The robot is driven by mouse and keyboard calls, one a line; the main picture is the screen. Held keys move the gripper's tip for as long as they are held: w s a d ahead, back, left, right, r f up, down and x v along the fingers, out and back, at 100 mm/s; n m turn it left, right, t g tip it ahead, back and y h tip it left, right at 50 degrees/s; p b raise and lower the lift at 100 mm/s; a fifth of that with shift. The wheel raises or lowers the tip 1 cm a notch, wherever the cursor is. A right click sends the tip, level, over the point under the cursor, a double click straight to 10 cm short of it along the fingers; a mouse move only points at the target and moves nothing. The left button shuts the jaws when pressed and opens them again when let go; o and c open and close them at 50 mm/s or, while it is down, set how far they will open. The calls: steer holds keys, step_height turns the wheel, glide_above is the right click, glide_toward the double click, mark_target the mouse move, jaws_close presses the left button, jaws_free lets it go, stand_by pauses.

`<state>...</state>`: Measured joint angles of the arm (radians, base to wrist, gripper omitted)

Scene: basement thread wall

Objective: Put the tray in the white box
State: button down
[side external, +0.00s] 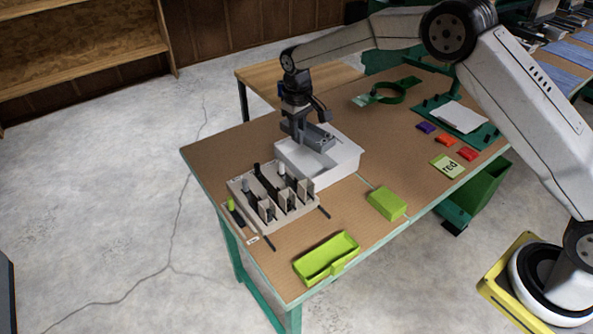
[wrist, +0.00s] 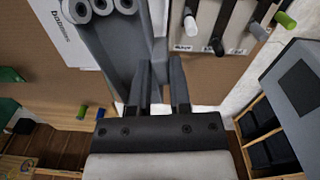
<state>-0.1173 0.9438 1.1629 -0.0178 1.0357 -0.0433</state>
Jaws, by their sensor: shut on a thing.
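My gripper (side external: 301,140) is shut on a grey tray (side external: 322,138), and its fingers (wrist: 158,90) close around the tray's edge in the wrist view. I cannot tell whether the tray touches the box inside. In the wrist view, part of the white box (wrist: 62,30) with printed lettering shows beside the tray.
A beige rack (side external: 285,212) with several upright holders stands close in front of the box. A lime-green open bin (side external: 326,258) and a green block (side external: 387,203) are nearer the front edge. A green board with white paper (side external: 459,117) lies at the right.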

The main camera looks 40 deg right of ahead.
mark_target(300, 138)
steer(key=shift+w+d+m, duration=0.75)
steer(key=shift+d+m, duration=0.15)
steer(key=shift+f, duration=2.55)
steer(key=shift+f, duration=0.1)
steer(key=shift+f, duration=1.6)
steer(key=shift+f, duration=0.7)
steer(key=shift+f, duration=0.35)
steer(key=shift+f, duration=0.35)
steer(key=shift+f, duration=0.3)
